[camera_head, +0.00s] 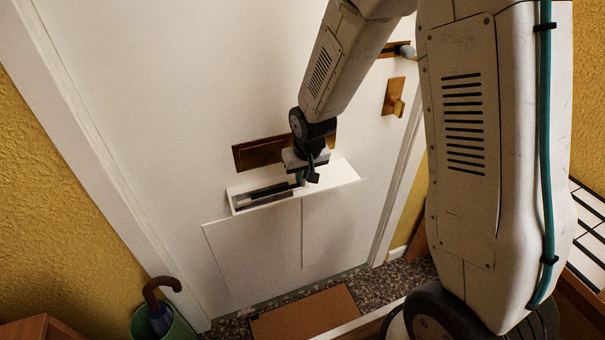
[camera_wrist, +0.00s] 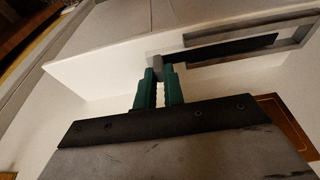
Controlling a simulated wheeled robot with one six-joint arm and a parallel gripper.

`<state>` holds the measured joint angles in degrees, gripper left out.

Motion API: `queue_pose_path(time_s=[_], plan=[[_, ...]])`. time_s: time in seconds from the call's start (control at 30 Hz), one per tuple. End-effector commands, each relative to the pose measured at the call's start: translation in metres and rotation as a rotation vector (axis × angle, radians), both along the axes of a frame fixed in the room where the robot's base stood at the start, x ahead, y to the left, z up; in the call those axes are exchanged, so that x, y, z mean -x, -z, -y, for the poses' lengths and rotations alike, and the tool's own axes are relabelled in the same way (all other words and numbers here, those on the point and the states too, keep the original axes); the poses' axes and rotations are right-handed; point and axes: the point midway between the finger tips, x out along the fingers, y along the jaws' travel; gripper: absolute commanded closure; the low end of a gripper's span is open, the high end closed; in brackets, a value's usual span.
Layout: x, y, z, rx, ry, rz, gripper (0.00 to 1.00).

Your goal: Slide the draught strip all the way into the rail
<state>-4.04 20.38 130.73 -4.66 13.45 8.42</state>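The draught strip is a long dark bar with a grey block at its near end; it shows in the wrist view (camera_wrist: 225,48) and, small, in the head view (camera_head: 268,191). The rail, a grey channel, shows in the wrist view (camera_wrist: 299,31) in a white housing on the door. Most of the dark bar lies along the channel; the grey block and a short length stick out at its mouth. My gripper (camera_wrist: 160,76) has its teal fingers closed about the grey block; in the head view it (camera_head: 303,180) is at the housing's middle. The fingers hide part of the block.
The white housing (camera_head: 343,174) juts from the white door (camera_head: 190,90). A green umbrella bin (camera_head: 178,326) stands lower left; a brown mat (camera_head: 305,315) lies below.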

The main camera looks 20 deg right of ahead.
Motion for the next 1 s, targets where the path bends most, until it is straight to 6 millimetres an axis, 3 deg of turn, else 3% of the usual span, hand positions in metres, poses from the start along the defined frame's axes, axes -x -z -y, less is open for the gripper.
queue_pose_path(time_s=[1.0], plan=[[0.0, 0.0, -0.011, 0.0, 0.0, 0.0, 1.0]])
